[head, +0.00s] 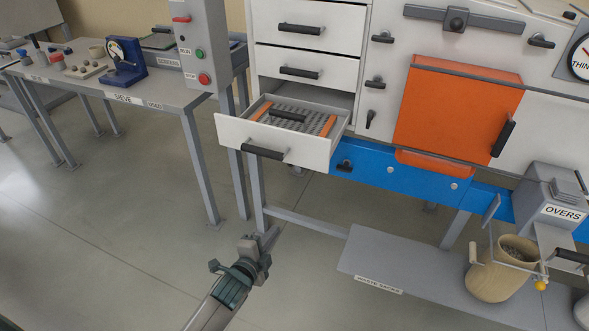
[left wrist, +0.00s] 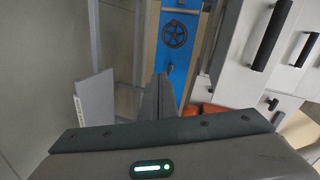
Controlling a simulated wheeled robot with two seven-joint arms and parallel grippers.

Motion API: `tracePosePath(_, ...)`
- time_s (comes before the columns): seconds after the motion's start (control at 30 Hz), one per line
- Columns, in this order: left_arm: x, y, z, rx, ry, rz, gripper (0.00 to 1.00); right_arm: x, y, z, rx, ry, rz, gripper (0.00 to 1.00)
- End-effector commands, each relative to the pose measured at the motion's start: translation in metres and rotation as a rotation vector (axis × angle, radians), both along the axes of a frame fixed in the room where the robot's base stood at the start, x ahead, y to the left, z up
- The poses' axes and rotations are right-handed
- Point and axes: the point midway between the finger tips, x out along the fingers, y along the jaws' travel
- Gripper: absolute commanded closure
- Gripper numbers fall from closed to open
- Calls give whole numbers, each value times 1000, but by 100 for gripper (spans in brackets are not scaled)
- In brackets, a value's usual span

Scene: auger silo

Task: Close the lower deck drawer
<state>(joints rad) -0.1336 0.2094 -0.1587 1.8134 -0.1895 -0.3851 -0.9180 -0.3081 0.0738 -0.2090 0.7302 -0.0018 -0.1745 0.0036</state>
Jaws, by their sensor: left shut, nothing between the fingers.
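The open lower drawer (head: 310,153) sticks out of the white cabinet, under two shut drawers. Its white front has a black bar handle (head: 263,152). Inside lies a grey ribbed insert (head: 300,121) with orange sides and its own black handle. My left gripper (head: 269,236) is in front of and below the drawer, apart from it. It is shut and empty, and its closed fingers (left wrist: 157,98) show in the left wrist view. White fronts with black handles stand at the right of that view; I cannot tell which one is the open drawer. My right gripper is not in view.
An orange door (head: 455,110) and a blue beam (head: 400,174) are right of the drawer. A grey control post (head: 203,50) and the sieve table (head: 150,85) stand to its left. A low grey shelf (head: 400,262) holds a wooden bucket (head: 492,278). The floor before the drawer is clear.

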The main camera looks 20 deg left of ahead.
Motion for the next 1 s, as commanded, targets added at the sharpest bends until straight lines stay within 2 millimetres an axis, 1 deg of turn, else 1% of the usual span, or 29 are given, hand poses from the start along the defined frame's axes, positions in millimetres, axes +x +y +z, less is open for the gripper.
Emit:
tracePosePath(0.03,7,-2,38,49,-72,-19,100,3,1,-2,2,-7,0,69)
tracePosePath(0.07,9,-3,57,78,-107,-27,100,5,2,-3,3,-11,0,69)
tracePosePath(0.1,11,-4,81,113,-150,-36,100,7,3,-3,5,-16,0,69)
tracePosePath(0.2,11,-6,127,184,-233,-49,100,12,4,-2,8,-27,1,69)
tracePosePath(0.3,9,-8,154,225,-282,-55,100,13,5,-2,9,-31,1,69)
tracePosePath(0.43,8,-8,166,245,-303,-57,100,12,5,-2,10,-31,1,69)
tracePosePath(0.77,9,-8,165,243,-301,-57,100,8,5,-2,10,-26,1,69)
tracePosePath(0.87,12,-8,165,243,-301,-57,100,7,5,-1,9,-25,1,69)
tracePosePath(1.0,22,-9,166,243,-301,-56,100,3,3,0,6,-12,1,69)
